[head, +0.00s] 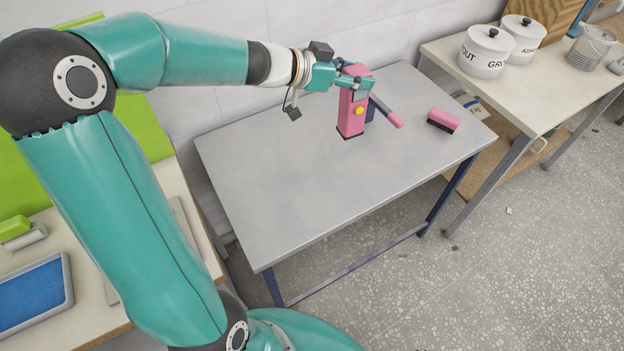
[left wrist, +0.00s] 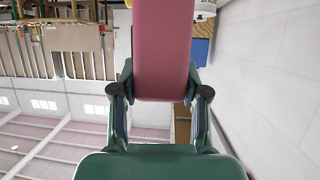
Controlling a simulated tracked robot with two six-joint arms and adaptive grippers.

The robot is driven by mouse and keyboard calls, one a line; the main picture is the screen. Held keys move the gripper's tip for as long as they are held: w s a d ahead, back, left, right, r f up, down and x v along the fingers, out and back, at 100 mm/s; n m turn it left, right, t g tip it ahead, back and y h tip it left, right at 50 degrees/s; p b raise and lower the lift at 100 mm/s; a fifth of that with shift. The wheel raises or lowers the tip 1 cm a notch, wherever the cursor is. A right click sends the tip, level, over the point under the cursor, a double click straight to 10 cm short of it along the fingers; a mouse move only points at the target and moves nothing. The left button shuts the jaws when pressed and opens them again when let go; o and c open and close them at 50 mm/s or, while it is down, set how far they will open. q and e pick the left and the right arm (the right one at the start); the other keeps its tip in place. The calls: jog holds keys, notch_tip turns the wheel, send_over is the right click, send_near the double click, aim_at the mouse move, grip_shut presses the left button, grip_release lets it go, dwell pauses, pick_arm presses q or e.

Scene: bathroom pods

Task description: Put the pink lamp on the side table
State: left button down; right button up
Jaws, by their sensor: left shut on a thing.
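The pink lamp (head: 350,118), a boxy upright body with a yellow button and a dark base, is at the back middle of the grey side table (head: 270,190). My left gripper (head: 354,82) is shut around its upper part. The lamp also fills the upper middle of the left wrist view (left wrist: 163,55), between the two fingers (left wrist: 160,95). The lamp's base is over the tabletop; I cannot tell whether it touches. My right gripper is not in view.
A tool with a pink handle (head: 394,120) lies just right of the lamp, and a pink brush (head: 443,120) farther right. Two white pots (head: 486,52) stand on a bench at the back right. The table's front and left are clear. A tiled wall runs behind.

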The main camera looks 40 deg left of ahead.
pick_arm(q)
jog(key=s+a+f+n+y, duration=0.1)
jog(key=s+a, duration=0.4)
jog(key=a, duration=0.2)
notch_tip(320, 180, down, 19)
jog(key=b, duration=0.4)
jog(key=shift+a+f, duration=0.2)
jog(key=shift+f, duration=0.1)
jog(key=c, duration=0.6)
grip_release()
